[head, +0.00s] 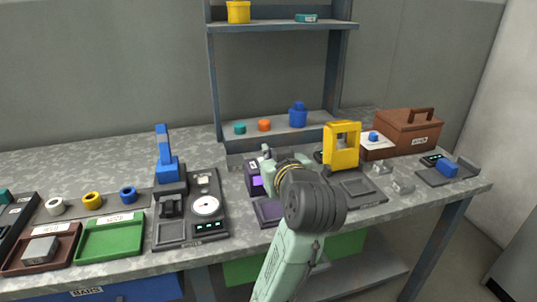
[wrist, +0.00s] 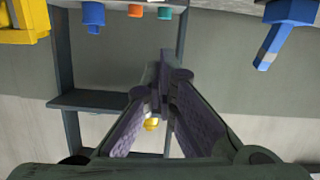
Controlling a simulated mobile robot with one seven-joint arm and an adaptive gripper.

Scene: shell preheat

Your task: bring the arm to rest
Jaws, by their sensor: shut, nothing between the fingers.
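My gripper (wrist: 160,82) is shut and empty in the wrist view, its two dark fingers meeting at the tips. In the wrist view the scene appears upside down, with the shelf unit and wall behind the fingers. In the head view my pale green arm reaches up from the bottom middle over the bench. Its dark joint and gold rings hide part of the bench, and I cannot make out the fingers there.
The bench (head: 110,160) holds a blue-handled press (head: 166,165) left of my arm and a yellow frame (head: 342,148) to its right. A green tray (head: 110,238), a brown box (head: 408,132) and a shelf unit (head: 282,25) stand around. Open air surrounds the fingers.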

